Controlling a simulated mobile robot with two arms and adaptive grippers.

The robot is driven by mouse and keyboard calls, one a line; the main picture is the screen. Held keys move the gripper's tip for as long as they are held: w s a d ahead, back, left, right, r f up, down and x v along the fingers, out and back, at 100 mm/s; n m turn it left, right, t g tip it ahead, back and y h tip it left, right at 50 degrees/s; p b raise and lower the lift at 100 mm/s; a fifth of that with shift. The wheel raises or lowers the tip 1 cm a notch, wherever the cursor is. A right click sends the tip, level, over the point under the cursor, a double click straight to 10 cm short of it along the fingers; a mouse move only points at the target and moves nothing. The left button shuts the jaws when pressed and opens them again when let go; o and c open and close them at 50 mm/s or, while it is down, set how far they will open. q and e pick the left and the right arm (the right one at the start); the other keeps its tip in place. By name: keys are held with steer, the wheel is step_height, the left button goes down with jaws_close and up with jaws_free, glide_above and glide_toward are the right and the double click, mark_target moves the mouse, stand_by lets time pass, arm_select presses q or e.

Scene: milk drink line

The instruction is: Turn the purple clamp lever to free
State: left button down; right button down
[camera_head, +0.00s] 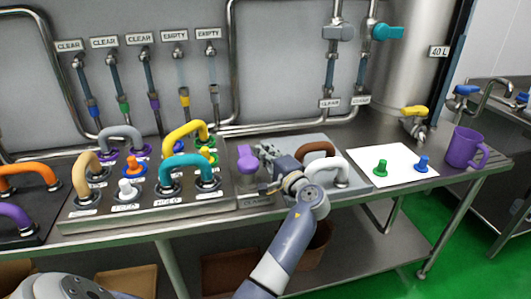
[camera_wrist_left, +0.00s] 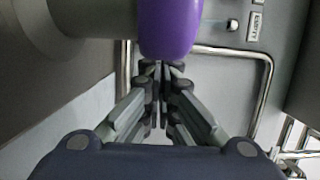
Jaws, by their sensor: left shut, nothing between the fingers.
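The purple clamp lever (camera_head: 247,160) stands on the grey plate in the middle of the bench in the head view, with a rounded knob on top. Its position label is too small to read. My left gripper (camera_head: 268,162) is just to the right of the lever, at about its height. In the left wrist view, a large purple rounded part (camera_wrist_left: 170,27), likely the lever's knob, is at the top, just beyond the fingertips. The left gripper (camera_wrist_left: 161,70) is shut and empty there. Whether it touches the lever cannot be told. My right gripper is not in view.
Brown (camera_head: 318,149) and white (camera_head: 328,168) hose loops stand right of my gripper. A steel panel (camera_head: 150,213) with several hose loops and plugs is left. A white mat (camera_head: 372,164) holds green and blue plugs; a purple mug (camera_head: 463,147) stands at the bench's right end.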

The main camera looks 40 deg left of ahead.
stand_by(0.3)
arm_select(q)
steer(key=shift+s+d, duration=0.1)
steer(key=shift+d, duration=0.2)
steer(key=v, duration=0.7)
